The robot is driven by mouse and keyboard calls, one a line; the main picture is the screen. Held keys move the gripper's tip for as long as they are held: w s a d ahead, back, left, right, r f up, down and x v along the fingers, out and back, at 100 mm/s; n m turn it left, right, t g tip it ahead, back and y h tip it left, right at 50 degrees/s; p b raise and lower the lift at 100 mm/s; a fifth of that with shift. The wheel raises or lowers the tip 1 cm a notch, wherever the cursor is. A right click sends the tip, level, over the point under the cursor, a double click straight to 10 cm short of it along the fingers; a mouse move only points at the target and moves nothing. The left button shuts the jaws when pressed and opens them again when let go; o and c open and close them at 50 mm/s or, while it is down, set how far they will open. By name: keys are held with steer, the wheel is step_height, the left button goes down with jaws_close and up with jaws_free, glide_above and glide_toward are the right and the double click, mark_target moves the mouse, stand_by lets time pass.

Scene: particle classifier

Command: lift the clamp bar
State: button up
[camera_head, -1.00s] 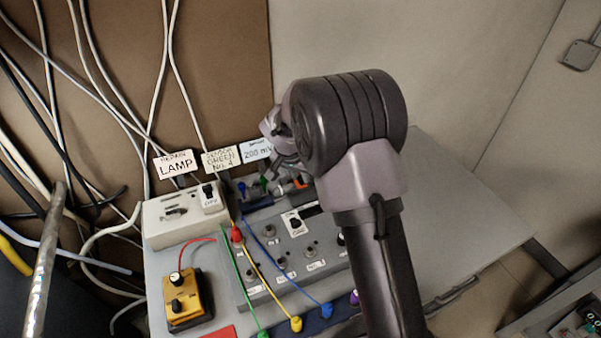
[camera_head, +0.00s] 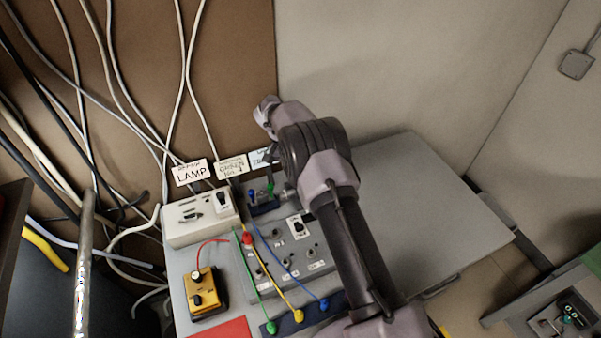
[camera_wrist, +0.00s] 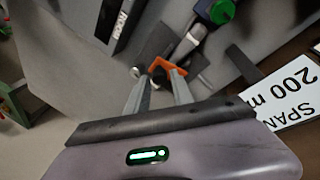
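I cannot single out the clamp bar with certainty. In the wrist view, a grey bar-like part (camera_wrist: 187,46) and an orange piece (camera_wrist: 167,67) with a dark part beside it lie just beyond the fingertips of my gripper (camera_wrist: 158,82). The two fingers stand apart, with the orange piece in line with the gap between them. I cannot tell whether they touch it. In the head view, my arm covers most of the gripper, which is over the back of the grey control panel (camera_head: 283,238).
A green knob (camera_wrist: 221,11) and the "200 mV" span card (camera_wrist: 290,92) are close by. The grey tabletop (camera_head: 425,205) is clear on the right.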

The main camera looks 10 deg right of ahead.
steer(key=shift+o, duration=1)
steer(key=p+v, duration=0.4)
steer(key=v, duration=1.3)
steer(key=shift+a+p, duration=0.2)
steer(key=shift+p, duration=0.15)
steer(key=shift+r, duration=0.1)
